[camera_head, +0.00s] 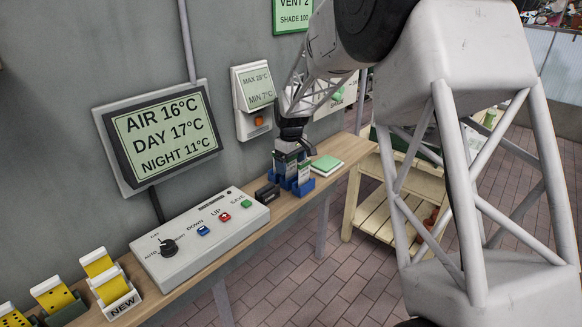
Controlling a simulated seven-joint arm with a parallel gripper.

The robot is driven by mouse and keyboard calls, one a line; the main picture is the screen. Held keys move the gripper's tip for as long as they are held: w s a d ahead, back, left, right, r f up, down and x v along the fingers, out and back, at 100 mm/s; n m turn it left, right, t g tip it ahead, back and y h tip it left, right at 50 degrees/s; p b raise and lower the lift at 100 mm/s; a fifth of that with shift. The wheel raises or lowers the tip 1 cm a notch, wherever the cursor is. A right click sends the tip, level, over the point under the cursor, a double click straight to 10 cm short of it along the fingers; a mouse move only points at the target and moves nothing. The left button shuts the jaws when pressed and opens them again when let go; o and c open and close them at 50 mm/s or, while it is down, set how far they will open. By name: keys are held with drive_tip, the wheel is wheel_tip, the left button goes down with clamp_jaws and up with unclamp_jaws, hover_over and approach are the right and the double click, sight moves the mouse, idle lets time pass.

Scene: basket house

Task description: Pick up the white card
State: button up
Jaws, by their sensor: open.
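My gripper (291,145) is above a blue holder (300,187) at the far end of the wooden shelf, its open fingers pointing down. Small pale cards with green and dark markings (304,170) stand upright in this holder, just below the fingers. They are small and partly hidden, so I cannot tell which one is the white card, or whether the fingers touch one.
A grey control box (200,236) with a dial and coloured buttons stands on the narrow shelf. A small black object (267,194) is beside the blue holder. A green-topped pad (326,164) lies to the right. Yellow cards (97,263) stand in holders at left. A wooden rack (390,215) stands behind.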

idle(0.5)
drive_tip(key=c, duration=1)
drive_tip(key=shift+r, duration=0.1)
wheel_tip(320, 180, up, 28)
drive_tip(key=shift+f, duration=0.1)
idle(0.7)
